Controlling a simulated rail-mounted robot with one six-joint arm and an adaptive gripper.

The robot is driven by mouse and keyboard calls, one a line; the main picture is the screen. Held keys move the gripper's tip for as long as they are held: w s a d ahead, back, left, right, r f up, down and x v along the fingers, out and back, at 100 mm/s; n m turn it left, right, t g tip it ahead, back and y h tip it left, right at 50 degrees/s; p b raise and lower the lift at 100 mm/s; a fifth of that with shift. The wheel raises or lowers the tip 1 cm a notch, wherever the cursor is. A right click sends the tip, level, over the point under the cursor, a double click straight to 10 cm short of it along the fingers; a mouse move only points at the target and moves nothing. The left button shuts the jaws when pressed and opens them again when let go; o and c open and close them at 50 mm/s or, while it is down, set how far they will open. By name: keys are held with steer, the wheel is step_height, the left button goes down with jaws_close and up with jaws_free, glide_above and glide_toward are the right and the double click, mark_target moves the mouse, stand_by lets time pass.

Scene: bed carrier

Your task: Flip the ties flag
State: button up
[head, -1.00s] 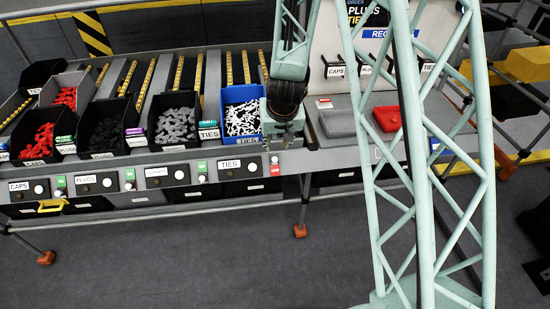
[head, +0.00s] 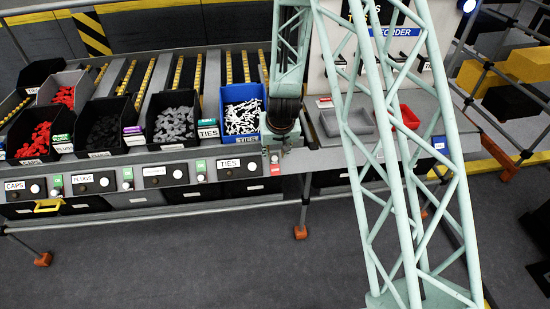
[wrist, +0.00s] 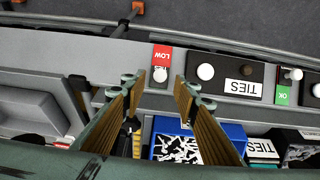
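The red LOW flag (wrist: 162,57) stands at the shelf edge beside the black TIES panel (wrist: 228,78), with a white knob (wrist: 160,75) next to it. In the head view the red flag (head: 275,168) is right of the TIES panel (head: 240,168). My gripper (wrist: 160,84) is open and empty, its two fingers apart on either side of the knob in the wrist view. I cannot tell whether they touch it. In the head view my gripper (head: 280,152) is just above the flag. The blue bin of white ties (head: 242,112) is left of it.
More bins stand left, with grey parts (head: 173,118), black parts (head: 104,130) and red parts (head: 34,140). A green OK flag (wrist: 282,95) is on the other side of the TIES panel. The floor in front is clear.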

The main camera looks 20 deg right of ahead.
mark_target(275, 158)
steer(key=shift+b+x, duration=0.3)
steer(key=shift+x, duration=1.7)
jaws_close()
